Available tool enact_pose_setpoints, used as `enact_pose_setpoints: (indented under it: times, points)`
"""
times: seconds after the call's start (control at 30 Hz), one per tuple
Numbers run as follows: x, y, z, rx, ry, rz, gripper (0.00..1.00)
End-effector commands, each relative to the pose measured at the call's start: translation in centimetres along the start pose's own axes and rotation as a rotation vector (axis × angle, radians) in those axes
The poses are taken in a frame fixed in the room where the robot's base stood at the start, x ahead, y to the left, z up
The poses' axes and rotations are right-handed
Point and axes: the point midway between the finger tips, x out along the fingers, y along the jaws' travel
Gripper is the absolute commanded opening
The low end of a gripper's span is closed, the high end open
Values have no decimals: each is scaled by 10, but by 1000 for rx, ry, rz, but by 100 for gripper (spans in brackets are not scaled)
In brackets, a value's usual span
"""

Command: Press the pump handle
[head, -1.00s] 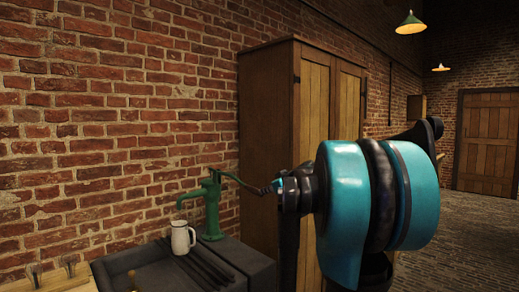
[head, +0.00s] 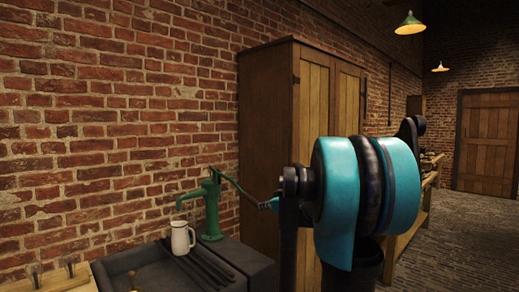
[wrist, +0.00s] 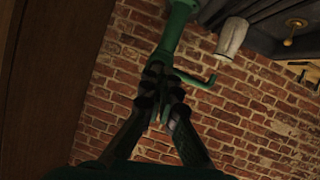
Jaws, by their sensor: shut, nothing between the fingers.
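The green pump (head: 212,208) stands on the dark sink surround against the brick wall. Its thin handle (head: 236,188) slopes down to the right, towards my gripper (head: 271,203). My gripper is at the handle's outer end and seems to touch it; the exact contact is hidden. In the wrist view my gripper (wrist: 160,92) is shut with nothing gripped, its dark fingertips in front of the green pump (wrist: 176,30). The fingers hide most of the handle there.
A white jug (head: 182,238) stands below the pump's spout, by the dark sink (head: 150,268). A tall wooden cupboard (head: 268,130) stands behind my arm. A workbench (head: 408,230) is further right. Open floor lies at the far right.

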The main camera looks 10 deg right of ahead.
Motion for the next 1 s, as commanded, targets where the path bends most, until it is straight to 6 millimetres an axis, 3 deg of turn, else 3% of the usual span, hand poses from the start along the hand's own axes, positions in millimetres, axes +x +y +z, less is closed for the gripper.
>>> enact_pose_setpoints:
  times: [0.27,0.8,1.0]
  points:
    - [-4,-3,1,-4,-4,-7,0]
    - [-101,0,0,0,1,2,0]
    - [-121,0,0,0,2,1,0]
